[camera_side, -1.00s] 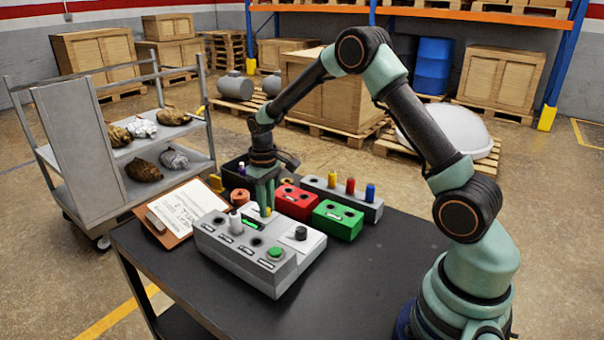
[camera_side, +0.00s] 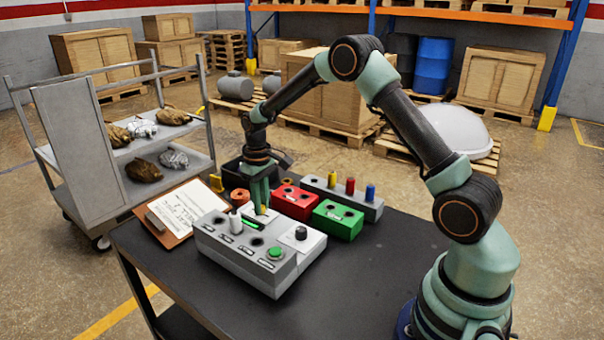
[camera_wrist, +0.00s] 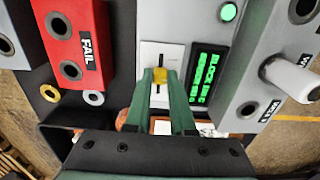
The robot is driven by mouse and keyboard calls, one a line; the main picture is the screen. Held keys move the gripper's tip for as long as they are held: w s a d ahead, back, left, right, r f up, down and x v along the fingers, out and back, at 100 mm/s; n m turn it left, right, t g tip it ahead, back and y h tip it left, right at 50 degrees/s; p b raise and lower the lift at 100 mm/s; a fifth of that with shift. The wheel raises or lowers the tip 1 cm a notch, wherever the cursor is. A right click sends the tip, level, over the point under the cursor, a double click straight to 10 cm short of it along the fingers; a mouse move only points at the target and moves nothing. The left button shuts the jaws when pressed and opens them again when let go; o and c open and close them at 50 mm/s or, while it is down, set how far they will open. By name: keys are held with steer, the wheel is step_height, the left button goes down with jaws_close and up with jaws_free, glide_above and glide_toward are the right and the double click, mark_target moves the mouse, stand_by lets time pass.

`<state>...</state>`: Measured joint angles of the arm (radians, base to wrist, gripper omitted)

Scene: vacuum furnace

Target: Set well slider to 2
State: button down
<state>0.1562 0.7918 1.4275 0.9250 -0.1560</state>
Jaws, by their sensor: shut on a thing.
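The slider is a yellow knob (camera_wrist: 159,76) on a white plate (camera_wrist: 154,50) with a dark slot, in the wrist view. My gripper (camera_wrist: 160,80) is shut on this knob, with one green finger on each side. In the side view my gripper (camera_side: 260,203) reaches down to the back edge of the grey control box (camera_side: 255,262), and part of the yellow knob (camera_side: 264,209) shows beside the fingers. A lit green display (camera_wrist: 207,78) sits next to the plate; I cannot read its text surely. The slider's scale marks are too small to read.
The control box has a white post (camera_side: 236,222), a black knob (camera_side: 301,233) and a green button (camera_side: 275,253). A red box (camera_side: 296,202), a green box (camera_side: 338,219) and a rack with coloured pegs (camera_side: 362,207) stand close right. A clipboard (camera_side: 184,212) lies left.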

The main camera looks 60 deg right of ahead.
steer(key=shift+w+r, duration=0.1)
steer(key=shift+w, duration=0.25)
steer(key=c, duration=0.8)
jaws_free()
steer(key=shift+o, duration=0.2)
step_height(320, 180, up, 12)
